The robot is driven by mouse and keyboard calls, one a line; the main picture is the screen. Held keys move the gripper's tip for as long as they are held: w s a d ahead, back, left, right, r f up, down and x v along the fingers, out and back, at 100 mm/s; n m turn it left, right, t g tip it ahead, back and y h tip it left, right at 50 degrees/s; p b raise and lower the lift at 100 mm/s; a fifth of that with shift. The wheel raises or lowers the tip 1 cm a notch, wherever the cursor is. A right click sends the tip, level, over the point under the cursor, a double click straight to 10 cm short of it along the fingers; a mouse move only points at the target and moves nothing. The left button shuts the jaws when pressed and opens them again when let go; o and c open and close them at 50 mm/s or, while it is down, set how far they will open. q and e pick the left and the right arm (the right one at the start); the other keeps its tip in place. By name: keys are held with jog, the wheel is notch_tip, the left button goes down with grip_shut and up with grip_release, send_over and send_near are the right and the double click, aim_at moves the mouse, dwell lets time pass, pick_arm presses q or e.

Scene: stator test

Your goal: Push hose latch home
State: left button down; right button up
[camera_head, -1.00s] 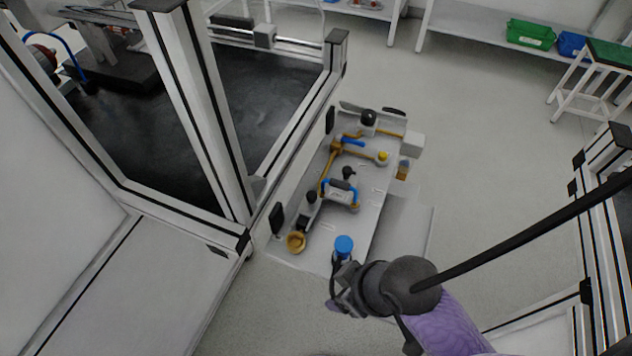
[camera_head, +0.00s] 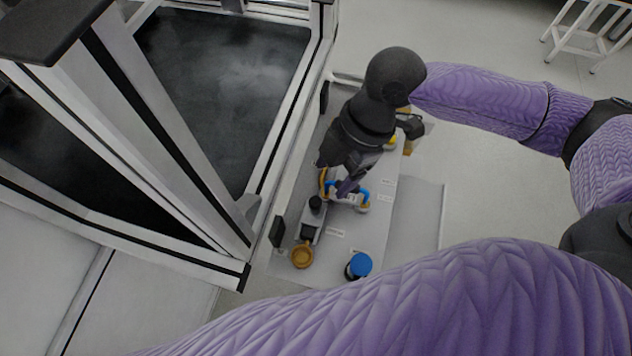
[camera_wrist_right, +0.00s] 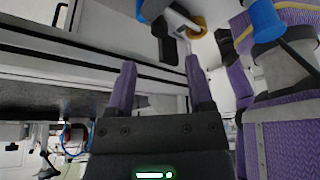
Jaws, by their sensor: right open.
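A light panel (camera_head: 375,225) bears the hose fittings. A blue-ended curved hose piece (camera_head: 363,192) sits mid-panel, partly covered by my right gripper (camera_head: 345,182). A dark knob-topped fitting with a brass ring (camera_head: 302,256) stands at its near left, and a blue cap (camera_head: 359,265) at its near right. I cannot tell which part is the hose latch. In the right wrist view, my right gripper (camera_wrist_right: 162,82) has its two purple fingers apart with nothing between them. The brass ring (camera_wrist_right: 197,27) shows beyond the fingertips. Contact with the hose piece cannot be told. My left gripper is not in view.
A framed machine enclosure (camera_head: 280,130) stands close along the panel's left side. A white-legged stool (camera_head: 590,35) stands far right. Open floor (camera_head: 480,190) lies right of the panel. My purple arm covers the foreground.

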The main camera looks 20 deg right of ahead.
aim_at(317, 200)
jog(key=b+x, duration=0.2)
jog(key=x, duration=0.4)
jog(key=shift+a+f, duration=0.15)
jog(key=shift+f, duration=0.2)
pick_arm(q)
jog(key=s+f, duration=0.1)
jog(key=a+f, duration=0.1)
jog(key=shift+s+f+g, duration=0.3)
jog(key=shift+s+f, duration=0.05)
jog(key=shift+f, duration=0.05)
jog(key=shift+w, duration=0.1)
pick_arm(e)
jog(key=shift+c, duration=0.9)
jog(key=c, duration=0.7)
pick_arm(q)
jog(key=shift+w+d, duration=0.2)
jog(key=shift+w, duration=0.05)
pick_arm(e)
grip_shut()
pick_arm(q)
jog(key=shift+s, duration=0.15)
